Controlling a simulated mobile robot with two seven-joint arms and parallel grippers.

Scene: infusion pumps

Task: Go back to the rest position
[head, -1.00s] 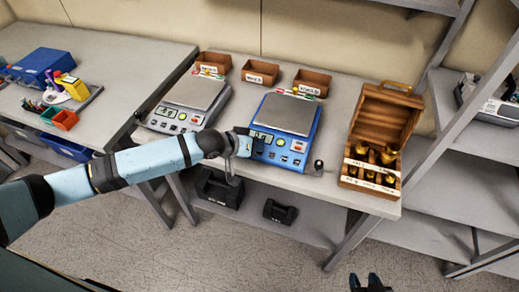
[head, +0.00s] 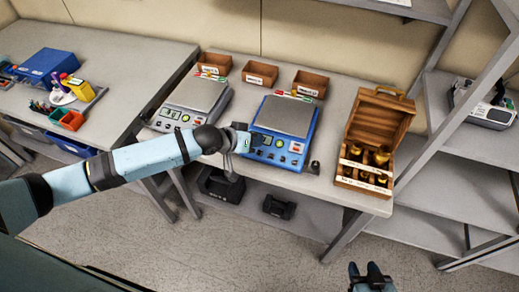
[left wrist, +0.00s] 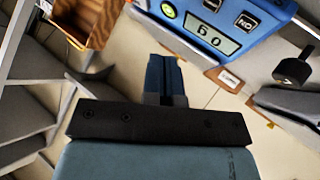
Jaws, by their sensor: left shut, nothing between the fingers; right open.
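My left gripper (head: 241,142) is at the left front corner of the blue scale (head: 285,118), with its fingers shut and empty. I cannot tell in the head view whether it touches the scale. In the left wrist view its blue fingers (left wrist: 165,78) lie together, and the blue scale (left wrist: 225,25) with its display is beyond them. My right gripper (head: 365,272) is open and empty at the bottom edge of the head view, over the floor and away from the table.
A grey scale (head: 197,95) stands left of the blue one. Behind them are small brown bins (head: 260,73). An open wooden box (head: 375,135) of brass weights stands at the right, with a small black weight (head: 315,167) nearer. Floor in front of the table is clear.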

